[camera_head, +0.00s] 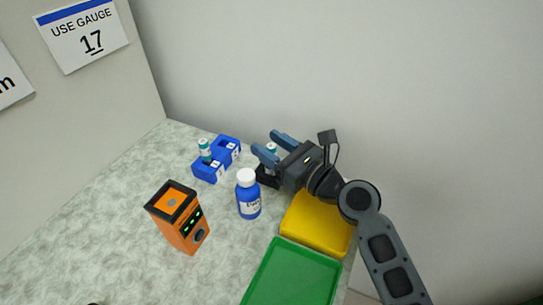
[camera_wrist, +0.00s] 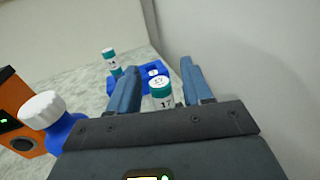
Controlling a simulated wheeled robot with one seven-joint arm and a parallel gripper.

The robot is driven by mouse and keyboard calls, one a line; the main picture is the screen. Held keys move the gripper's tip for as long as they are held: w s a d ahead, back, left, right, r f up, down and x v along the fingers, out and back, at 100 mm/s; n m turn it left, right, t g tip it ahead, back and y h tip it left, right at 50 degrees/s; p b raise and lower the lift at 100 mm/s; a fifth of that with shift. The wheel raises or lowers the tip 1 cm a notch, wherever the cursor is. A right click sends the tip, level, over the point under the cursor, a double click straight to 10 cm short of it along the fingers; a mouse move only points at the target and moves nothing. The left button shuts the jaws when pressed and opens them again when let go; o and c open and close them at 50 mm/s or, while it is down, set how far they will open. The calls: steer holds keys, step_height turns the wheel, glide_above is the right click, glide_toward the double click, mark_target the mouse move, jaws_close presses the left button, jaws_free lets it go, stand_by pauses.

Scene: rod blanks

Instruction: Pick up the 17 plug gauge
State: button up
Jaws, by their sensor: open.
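The 17 plug gauge (camera_wrist: 163,100) has a teal top and a pale label reading 17. In the wrist view it stands between the two blue fingers of my gripper (camera_wrist: 160,68), with visible gaps beside it. In the head view, my gripper (camera_head: 264,142) reaches left with its fingers open around the gauge (camera_head: 271,149). A second teal-topped gauge (camera_head: 205,151) stands in a blue block (camera_head: 207,172) to the left. It also shows in the wrist view (camera_wrist: 111,60); its number is hard to read.
A blue bottle with white cap (camera_head: 248,198) and an orange device (camera_head: 180,222) stand left of my gripper. A yellow bin (camera_head: 316,226) and green tray (camera_head: 290,276) lie nearer. A wall sign (camera_head: 83,35) reads USE GAUGE 17. The left worktop is mostly clear.

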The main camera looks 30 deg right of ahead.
jaws_close()
stand_by(0.4)
steer(key=shift+r, duration=0.1)
